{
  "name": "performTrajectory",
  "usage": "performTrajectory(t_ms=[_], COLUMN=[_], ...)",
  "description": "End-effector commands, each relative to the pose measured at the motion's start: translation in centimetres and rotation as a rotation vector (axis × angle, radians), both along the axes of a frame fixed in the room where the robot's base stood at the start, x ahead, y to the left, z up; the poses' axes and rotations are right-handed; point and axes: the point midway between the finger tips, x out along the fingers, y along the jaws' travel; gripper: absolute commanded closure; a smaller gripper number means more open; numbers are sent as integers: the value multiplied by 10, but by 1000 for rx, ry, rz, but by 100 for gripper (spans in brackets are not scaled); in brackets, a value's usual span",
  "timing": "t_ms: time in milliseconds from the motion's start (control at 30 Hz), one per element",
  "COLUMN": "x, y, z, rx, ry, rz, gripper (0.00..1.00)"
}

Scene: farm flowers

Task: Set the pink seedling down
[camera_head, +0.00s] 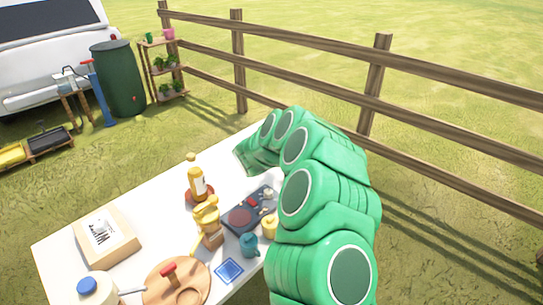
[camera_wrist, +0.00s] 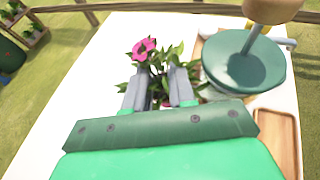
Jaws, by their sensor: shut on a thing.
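The pink seedling shows in the wrist view, with a pink flower (camera_wrist: 145,48) and green leaves rising between and around my fingers. My gripper (camera_wrist: 163,78) is shut on it, one grey finger on each side. The seedling's lower part is mostly hidden by the fingers and the gripper body, so I cannot tell whether it touches the white table (camera_wrist: 95,75) beneath. In the head view my arm hides the gripper and the seedling.
A dark green round-topped object (camera_wrist: 243,70) stands close to the right of my gripper, with a wooden tray (camera_wrist: 284,135) nearby.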

Motion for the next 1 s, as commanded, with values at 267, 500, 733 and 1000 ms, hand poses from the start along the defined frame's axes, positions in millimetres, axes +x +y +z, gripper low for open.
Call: performTrajectory(t_ms=[267, 500, 733, 1000], x=[18, 32, 39, 43], y=[1, 3, 4, 5], z=[-21, -38, -45, -53], rx=[-2, -2, -1, -1], ry=[0, -1, -3, -1], rz=[-2, -1, -2, 0], gripper=[100, 100, 100, 100])
